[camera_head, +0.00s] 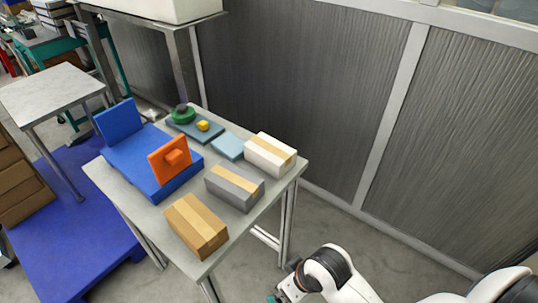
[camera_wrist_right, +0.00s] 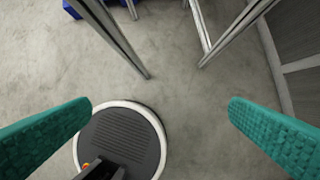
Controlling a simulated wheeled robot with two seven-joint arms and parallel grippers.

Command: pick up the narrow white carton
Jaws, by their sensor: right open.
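The narrow white carton (camera_head: 270,155) lies on the far right corner of the grey table (camera_head: 248,222), with a tan tape strip along its top. My right gripper (camera_head: 281,294) is low in front of the table, to the right of its legs and well apart from the carton. In the right wrist view its two teal fingers (camera_wrist_right: 160,128) are spread wide with nothing between them. The carton does not show in that view. My left gripper is not in view.
A grey carton (camera_head: 235,188) and a brown carton (camera_head: 196,225) sit nearer on the table. A blue holder (camera_head: 140,160) with an orange piece (camera_head: 169,158), a light blue block (camera_head: 228,146) and a green reel (camera_head: 183,115) are also on it. A dark panel wall (camera_head: 300,85) stands behind.

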